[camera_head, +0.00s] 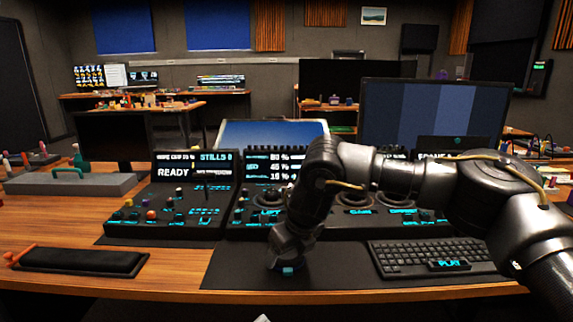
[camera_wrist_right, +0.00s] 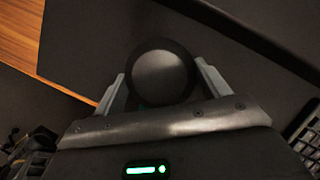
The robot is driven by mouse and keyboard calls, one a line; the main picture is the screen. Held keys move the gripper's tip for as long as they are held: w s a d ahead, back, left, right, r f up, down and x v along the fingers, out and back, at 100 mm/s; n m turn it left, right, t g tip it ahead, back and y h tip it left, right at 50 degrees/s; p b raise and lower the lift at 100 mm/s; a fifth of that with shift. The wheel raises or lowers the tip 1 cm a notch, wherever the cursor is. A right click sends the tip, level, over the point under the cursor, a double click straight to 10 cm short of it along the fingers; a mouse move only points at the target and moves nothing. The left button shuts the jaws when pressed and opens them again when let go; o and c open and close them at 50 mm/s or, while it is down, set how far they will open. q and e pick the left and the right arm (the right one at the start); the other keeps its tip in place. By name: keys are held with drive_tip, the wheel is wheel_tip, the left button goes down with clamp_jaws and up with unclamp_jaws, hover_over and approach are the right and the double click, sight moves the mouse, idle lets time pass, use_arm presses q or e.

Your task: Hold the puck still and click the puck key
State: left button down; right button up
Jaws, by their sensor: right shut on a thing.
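The puck (camera_wrist_right: 160,75) is a dark round disc with a smooth grey top, in the right wrist view. My right gripper (camera_wrist_right: 160,88) is shut on it, one pale finger on either side. In the head view my right gripper (camera_head: 287,262) points down at the black desk mat (camera_head: 330,279), left of the keyboard. A small cyan patch shows at its lower end; I cannot tell whether this is the puck key. Most of the puck is hidden there. A small pale tip at the bottom edge of the head view may belong to my left gripper.
A keyboard (camera_head: 436,257) lies right of my right gripper. The control panel (camera_head: 165,216) with knobs and a READY screen stands behind the mat. A black wrist pad (camera_head: 80,260) lies on the left of the wooden desk. The mat left of my right gripper is clear.

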idle(0.4)
drive_tip(key=o, duration=1)
drive_tip(key=shift+c, duration=0.2)
drive_tip(key=v, duration=1.2)
drive_tip(key=shift+r, duration=0.1)
drive_tip(key=shift+p+v, duration=2.5)
drive_tip(key=shift+v, duration=0.45)
